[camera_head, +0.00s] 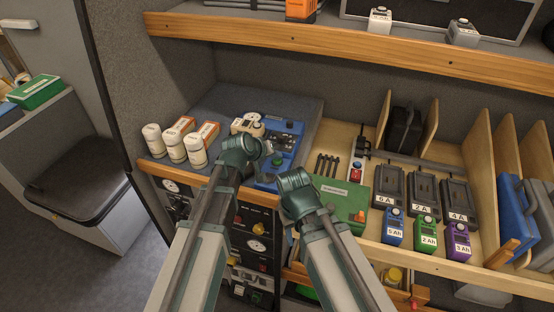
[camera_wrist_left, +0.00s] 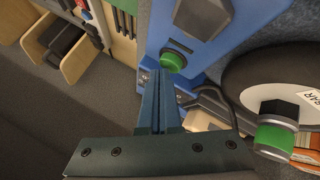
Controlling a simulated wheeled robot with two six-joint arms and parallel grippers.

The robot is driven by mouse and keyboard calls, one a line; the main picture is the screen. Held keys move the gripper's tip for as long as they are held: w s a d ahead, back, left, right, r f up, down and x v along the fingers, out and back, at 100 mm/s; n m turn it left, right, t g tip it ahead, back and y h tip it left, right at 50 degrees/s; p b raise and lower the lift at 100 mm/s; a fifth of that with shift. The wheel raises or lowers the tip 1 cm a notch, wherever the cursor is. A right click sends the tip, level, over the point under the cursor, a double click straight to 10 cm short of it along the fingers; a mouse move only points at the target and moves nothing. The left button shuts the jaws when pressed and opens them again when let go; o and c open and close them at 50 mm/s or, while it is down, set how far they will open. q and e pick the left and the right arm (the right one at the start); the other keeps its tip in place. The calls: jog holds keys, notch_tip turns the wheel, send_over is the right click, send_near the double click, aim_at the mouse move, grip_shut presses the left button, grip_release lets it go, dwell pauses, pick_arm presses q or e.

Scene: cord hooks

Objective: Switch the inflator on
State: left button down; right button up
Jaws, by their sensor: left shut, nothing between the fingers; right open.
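The inflator is a blue box (camera_head: 290,136) on the grey surface at the left of the bench in the head view. The wrist view shows its blue face (camera_wrist_left: 222,48) close up, with a green round button (camera_wrist_left: 173,62). My left gripper (camera_wrist_left: 155,88) is shut and empty, its tips just below that button in the picture; I cannot tell whether they touch. In the head view my left gripper (camera_head: 267,150) is over the inflator's near left part and hides some of it. My right gripper (camera_head: 293,180) is open beside the inflator's near right corner, its fingers mostly hidden.
White canisters (camera_head: 170,146) stand left of the inflator. A green case (camera_head: 340,203), chargers (camera_head: 388,184) and batteries (camera_head: 427,233) are to the right. A wooden shelf (camera_head: 335,50) runs above.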

aim_at(276, 162)
pick_arm(q)
jog(key=shift+f, duration=0.1)
jog(key=shift+f+b, duration=0.35)
jog(key=shift+b, duration=0.15)
dwell(0.3)
jog(key=shift+r+p, duration=0.45)
jog(key=shift+r, duration=0.1)
notch_tip(276, 162, up, 6)
jog(key=p, duration=0.6)
